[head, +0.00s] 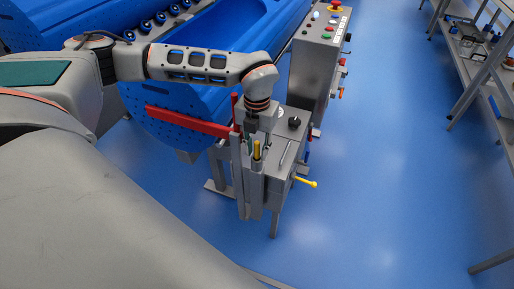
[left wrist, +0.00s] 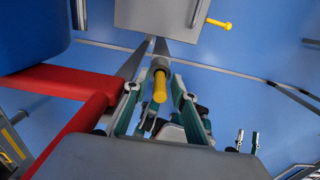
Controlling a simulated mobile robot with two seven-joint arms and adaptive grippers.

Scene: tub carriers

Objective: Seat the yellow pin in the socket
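The yellow pin (head: 257,149) stands upright at the top of a grey upright tube (head: 257,178) on the front of the grey stand. In the left wrist view the yellow pin (left wrist: 160,87) sticks out of a grey collar (left wrist: 158,66). I cannot tell how deep it sits. My left gripper (head: 252,140) is at the pin, partly hidden in the head view. In the left wrist view its teal-padded fingers (left wrist: 156,90) are apart, one on each side of the pin, with gaps. What looks like my right gripper (left wrist: 247,137) shows small there, its fingertips apart and empty.
A red bar (head: 190,122) runs to a red upright beside the gripper. A blue tub (head: 170,95) lies behind it. A yellow-knobbed lever (head: 305,182) juts right from the grey stand (head: 285,150). A control cabinet (head: 318,70) stands behind.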

